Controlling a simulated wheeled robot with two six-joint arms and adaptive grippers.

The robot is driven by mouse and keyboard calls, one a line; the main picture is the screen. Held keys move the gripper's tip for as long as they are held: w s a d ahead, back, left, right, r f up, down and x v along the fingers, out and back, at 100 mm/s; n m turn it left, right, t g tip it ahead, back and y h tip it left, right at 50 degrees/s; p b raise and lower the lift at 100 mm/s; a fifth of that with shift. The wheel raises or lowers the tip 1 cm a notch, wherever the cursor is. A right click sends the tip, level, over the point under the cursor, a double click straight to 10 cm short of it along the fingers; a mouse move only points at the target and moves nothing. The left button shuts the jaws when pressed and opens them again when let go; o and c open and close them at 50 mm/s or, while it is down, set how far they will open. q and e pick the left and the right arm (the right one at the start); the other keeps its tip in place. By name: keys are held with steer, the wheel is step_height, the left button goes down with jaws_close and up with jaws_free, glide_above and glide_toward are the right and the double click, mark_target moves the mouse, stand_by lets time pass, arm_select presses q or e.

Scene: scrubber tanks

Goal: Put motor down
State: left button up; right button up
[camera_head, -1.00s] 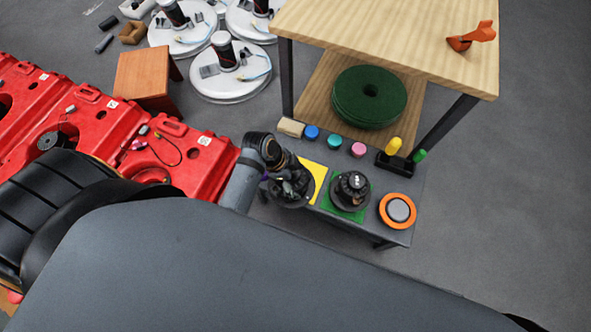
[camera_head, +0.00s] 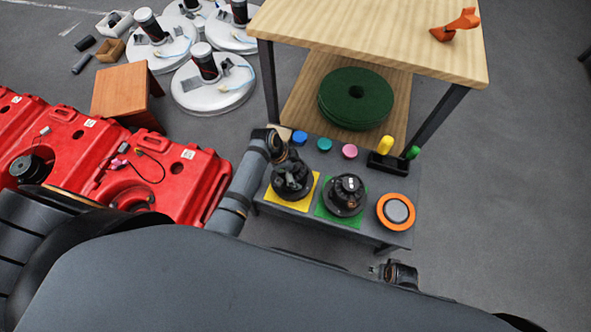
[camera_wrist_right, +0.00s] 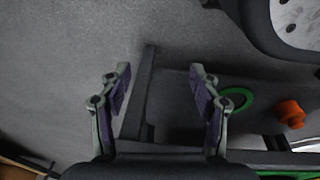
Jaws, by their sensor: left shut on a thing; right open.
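My left gripper (camera_head: 290,174) is shut on a dark round motor (camera_head: 293,189) over the yellow square (camera_head: 275,198) of the low grey table. The gripper covers part of the motor, and I cannot tell whether the motor touches the square. A second dark motor (camera_head: 345,196) sits on the green square (camera_head: 325,211) to its right. My right gripper (camera_wrist_right: 160,85) is open and empty in the right wrist view. Part of the right arm shows low in the head view.
The grey table (camera_head: 369,229) also bears an orange ring (camera_head: 383,222), coloured caps, and a black holder (camera_head: 388,164) with a yellow piece. A wooden shelf table (camera_head: 360,30) with green discs (camera_head: 355,98) stands behind. Red tanks (camera_head: 180,180) are at left. Grey floor is clear at right.

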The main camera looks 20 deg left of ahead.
arm_select(q)
steer(key=shift+w+f, duration=0.15)
steer(key=shift+f, duration=0.05)
arm_select(e)
steer(key=shift+w+a+r, duration=0.15)
steer(key=shift+w+r, duration=0.05)
steer(key=shift+r, duration=0.15)
arm_select(q)
steer(key=shift+f, duration=0.1)
steer(key=o, duration=1.1)
steer(key=shift+f, duration=0.1)
steer(key=shift+c, duration=0.2)
steer(key=shift+r, duration=0.25)
steer(key=p+v, duration=0.1)
steer(key=v, duration=0.2)
steer(key=p+v, duration=0.2)
steer(key=v, duration=0.7)
steer(key=shift+f+p, duration=0.1)
steer(key=shift+p, duration=0.25)
arm_select(e)
steer(key=s+d+f, duration=0.1)
steer(key=s+f, duration=0.2)
steer(key=s, duration=0.3)
steer(key=shift+s+d+f, duration=0.15)
steer(key=shift+f, duration=0.1)
